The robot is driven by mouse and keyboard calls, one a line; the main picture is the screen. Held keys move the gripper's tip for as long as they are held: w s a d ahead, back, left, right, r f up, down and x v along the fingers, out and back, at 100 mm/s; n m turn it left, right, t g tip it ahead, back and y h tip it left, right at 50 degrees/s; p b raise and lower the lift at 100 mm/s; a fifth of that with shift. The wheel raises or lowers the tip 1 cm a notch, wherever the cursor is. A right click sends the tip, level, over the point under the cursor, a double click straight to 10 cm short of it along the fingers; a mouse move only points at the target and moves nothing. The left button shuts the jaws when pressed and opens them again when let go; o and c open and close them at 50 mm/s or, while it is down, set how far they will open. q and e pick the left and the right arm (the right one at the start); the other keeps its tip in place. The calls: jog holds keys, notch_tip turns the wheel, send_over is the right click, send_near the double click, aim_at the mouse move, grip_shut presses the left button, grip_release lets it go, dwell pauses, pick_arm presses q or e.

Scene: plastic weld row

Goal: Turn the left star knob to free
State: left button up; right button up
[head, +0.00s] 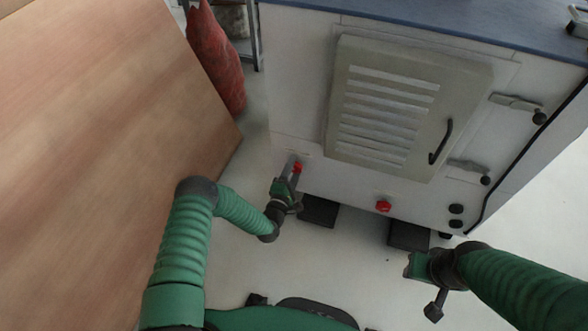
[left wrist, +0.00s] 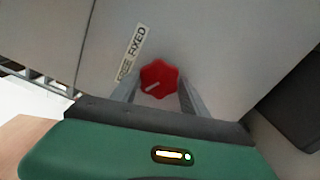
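The left star knob (left wrist: 158,79) is red and sits low on the cabinet front. In the left wrist view a pale line on it points to the lower left. A white label (left wrist: 132,54) reading FREE FIXED runs slantwise beside it, FREE at the lower end. My left gripper (head: 293,171) has one finger on each side of the knob, very close to it. I cannot tell whether they touch it. The knob also shows in the head view (head: 298,166). My right gripper (head: 409,265) is away from the cabinet; its finger opening is unclear.
A second red knob (head: 383,207) sits to the right on the cabinet (head: 300,110). A louvred door (head: 385,105) with a black handle is above. A brown wooden panel (head: 90,130) fills the left side. Open pale floor (head: 330,260) lies in front.

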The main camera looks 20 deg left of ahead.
pick_arm(q)
jog(key=o, duration=0.3)
jog(key=shift+f, duration=0.15)
jog(key=shift+o, duration=0.2)
jog(key=s+p, duration=0.7)
jog(key=s, duration=1)
jog(key=shift+a, duration=0.3)
